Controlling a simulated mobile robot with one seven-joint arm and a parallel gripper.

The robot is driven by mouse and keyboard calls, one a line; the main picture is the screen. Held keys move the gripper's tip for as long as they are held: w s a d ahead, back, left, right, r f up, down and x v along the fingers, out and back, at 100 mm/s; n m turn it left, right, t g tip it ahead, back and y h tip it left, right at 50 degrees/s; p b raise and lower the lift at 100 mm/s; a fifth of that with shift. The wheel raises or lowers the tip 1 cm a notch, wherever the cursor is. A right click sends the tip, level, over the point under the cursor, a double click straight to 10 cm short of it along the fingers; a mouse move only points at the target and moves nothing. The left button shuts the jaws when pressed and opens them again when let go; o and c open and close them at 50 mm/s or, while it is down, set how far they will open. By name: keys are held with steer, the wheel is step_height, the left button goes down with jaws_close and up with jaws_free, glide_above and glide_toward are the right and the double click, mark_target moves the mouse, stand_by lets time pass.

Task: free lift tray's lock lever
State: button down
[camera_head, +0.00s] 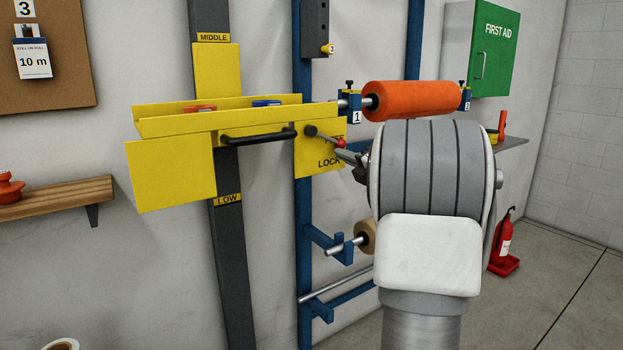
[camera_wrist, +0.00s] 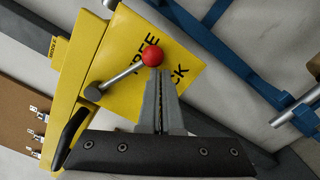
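The yellow lift tray (camera_head: 175,126) is on the dark upright post. Its lock lever (camera_head: 325,137) has a dark pivot at the left and a red knob (camera_head: 341,143) at the right end. The lever points right and slightly down on a yellow plate, between the words FREE and LOCK. In the wrist view the red knob (camera_wrist: 152,56) sits just past the fingertips of my gripper (camera_wrist: 161,80). The fingers are together with nothing visible between them. In the camera_head view my gripper is mostly hidden behind my arm, just below the knob. I cannot tell whether they touch.
A black handle (camera_head: 258,137) is on the tray's front, left of the lever. An orange roll (camera_head: 412,100) on a blue rack (camera_head: 303,200) is close above my arm. A wooden shelf (camera_head: 60,196) is at the left. A fire extinguisher (camera_head: 505,240) stands at the right.

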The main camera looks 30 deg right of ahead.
steer(key=shift+d+r+p, duration=0.15)
steer(key=shift+d+r, duration=0.3)
steer(key=shift+r, duration=0.15)
steer(key=shift+d+r+p, duration=0.15)
steer(key=shift+d+r, duration=0.25)
steer(key=shift+r, duration=0.2)
steer(key=shift+d+r, duration=0.2)
steer(key=shift+r, duration=0.55)
steer(key=shift+r, duration=0.2)
